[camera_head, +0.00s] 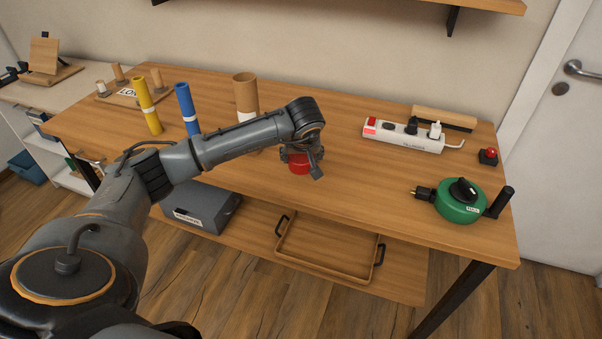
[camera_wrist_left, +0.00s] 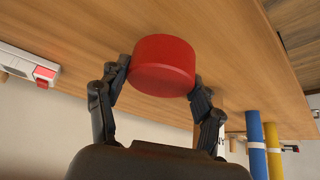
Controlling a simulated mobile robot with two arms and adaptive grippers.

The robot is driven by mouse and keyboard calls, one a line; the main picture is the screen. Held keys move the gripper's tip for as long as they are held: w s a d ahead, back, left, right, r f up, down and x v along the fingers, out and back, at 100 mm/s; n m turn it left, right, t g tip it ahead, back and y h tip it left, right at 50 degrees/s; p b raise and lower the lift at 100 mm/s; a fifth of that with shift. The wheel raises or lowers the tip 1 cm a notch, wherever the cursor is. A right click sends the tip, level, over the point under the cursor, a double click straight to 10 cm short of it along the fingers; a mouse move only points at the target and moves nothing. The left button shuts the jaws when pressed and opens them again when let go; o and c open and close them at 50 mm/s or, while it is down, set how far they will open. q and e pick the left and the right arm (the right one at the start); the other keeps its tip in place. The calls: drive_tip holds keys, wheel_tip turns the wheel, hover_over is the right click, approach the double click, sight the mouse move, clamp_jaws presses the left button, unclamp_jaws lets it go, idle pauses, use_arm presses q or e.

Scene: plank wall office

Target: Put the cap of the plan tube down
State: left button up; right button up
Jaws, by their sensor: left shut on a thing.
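The red round cap (camera_head: 299,166) is at my left gripper (camera_head: 301,155), over the middle of the wooden table (camera_head: 350,205). In the left wrist view the cap (camera_wrist_left: 163,66) sits between the two fingers of the left gripper (camera_wrist_left: 160,82), which is shut on it. The cap is at or just above the table top; I cannot tell whether it touches. A brown cardboard tube (camera_head: 245,93) with a white band stands upright behind my left forearm, which hides its lower part. My right gripper is not in view.
A blue tube (camera_head: 186,103) and a yellow tube (camera_head: 146,106) stand to the left. A power strip (camera_head: 404,134), a green reel (camera_head: 459,201) and a red button (camera_head: 488,156) are on the right. The table around the cap is clear.

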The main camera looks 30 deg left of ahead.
sight(301, 165)
use_arm(q)
drive_tip(key=shift+b+x, duration=0.55)
drive_tip(key=shift+x, duration=0.2)
wheel_tip(301, 165, down, 3)
drive_tip(key=shift+a+r+b, duration=0.1)
drive_tip(key=shift+r+b, duration=0.05)
drive_tip(key=shift+b, duration=0.8)
drive_tip(key=shift+f, duration=0.2)
drive_tip(key=o, duration=1.4)
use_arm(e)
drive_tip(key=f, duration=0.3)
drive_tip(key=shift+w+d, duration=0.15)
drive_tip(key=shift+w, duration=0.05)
use_arm(q)
drive_tip(key=shift+r, duration=0.15)
